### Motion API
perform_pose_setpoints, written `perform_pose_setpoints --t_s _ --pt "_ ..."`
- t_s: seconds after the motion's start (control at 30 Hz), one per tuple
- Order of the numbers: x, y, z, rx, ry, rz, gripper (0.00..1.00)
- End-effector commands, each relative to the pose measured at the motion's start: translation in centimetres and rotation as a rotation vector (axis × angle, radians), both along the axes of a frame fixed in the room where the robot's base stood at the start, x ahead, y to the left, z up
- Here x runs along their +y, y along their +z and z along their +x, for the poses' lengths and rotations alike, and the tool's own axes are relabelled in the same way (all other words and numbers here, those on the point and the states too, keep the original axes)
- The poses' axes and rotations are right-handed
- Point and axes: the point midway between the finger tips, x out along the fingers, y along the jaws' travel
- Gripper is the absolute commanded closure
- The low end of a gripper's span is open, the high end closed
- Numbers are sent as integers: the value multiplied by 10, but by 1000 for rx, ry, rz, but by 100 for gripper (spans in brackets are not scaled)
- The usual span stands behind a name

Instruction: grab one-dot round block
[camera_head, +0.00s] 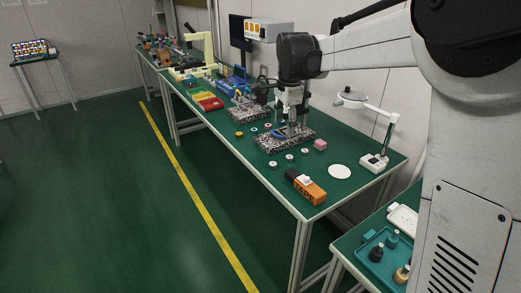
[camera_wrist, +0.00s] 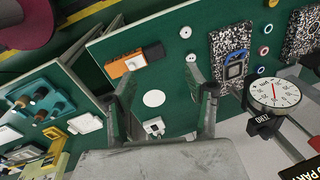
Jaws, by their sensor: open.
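Several small round blocks lie on the green bench. In the head view, three pale ones form a row: a near round block (camera_head: 273,165), a middle one (camera_head: 289,158) and a far one (camera_head: 304,151), in front of the speckled plate. The wrist view shows two white round blocks (camera_wrist: 185,32) (camera_wrist: 191,58) and ringed ones (camera_wrist: 262,52) near the plates.
An orange-black box (camera_head: 306,187) and a white disc (camera_head: 339,171) lie at the near end. A pink block (camera_head: 320,144) sits beside the speckled plate (camera_head: 268,144). A lamp stand (camera_head: 374,163) rises at the right edge. A dial gauge (camera_wrist: 276,93) shows in the wrist view.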

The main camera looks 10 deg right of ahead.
Motion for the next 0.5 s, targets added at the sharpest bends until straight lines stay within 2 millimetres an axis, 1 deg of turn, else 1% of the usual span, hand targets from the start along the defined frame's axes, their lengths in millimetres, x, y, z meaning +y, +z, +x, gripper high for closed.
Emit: perform_pose_setpoints --t_s 0.03,0.2,0.33,0.4,0.5 --pt "0 -9 17 16 -49 9 50" --pt "-1 -42 60 77 -226 30 50" --pt "-1 -68 85 117 -349 40 50" --pt "-1 -79 95 134 -403 42 50" --pt "-2 -93 105 154 -461 44 50"
